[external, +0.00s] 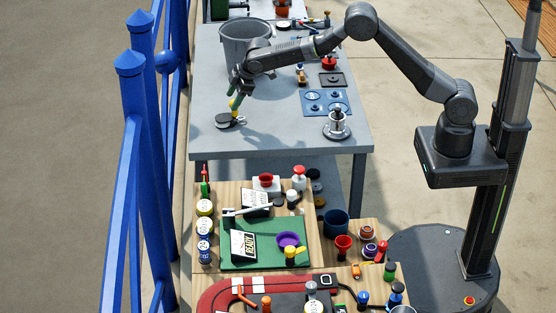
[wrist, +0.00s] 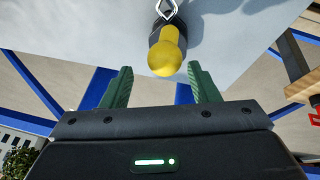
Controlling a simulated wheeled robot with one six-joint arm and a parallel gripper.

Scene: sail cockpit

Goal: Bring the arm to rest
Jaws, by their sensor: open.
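My gripper (external: 233,91) hangs over the left front part of the grey table (external: 280,138), at the end of my outstretched arm. In the wrist view its two green fingers (wrist: 156,88) are apart. A yellow-ended handle (wrist: 166,52) with a dark collar and a metal link lies just beyond and between the fingertips. The fingers do not close on it. In the external view a yellow piece (external: 235,103) shows just below the fingers, above a dark and white round object (external: 228,121) on the table. Whether the fingers touch the yellow piece cannot be told.
A grey bucket (external: 243,42) stands close behind the gripper. A blue plate (external: 325,102) and a metal post on a round base (external: 337,126) are to the right. Blue railings (external: 146,120) run along the left. A crowded wooden workbench (external: 209,270) is in front.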

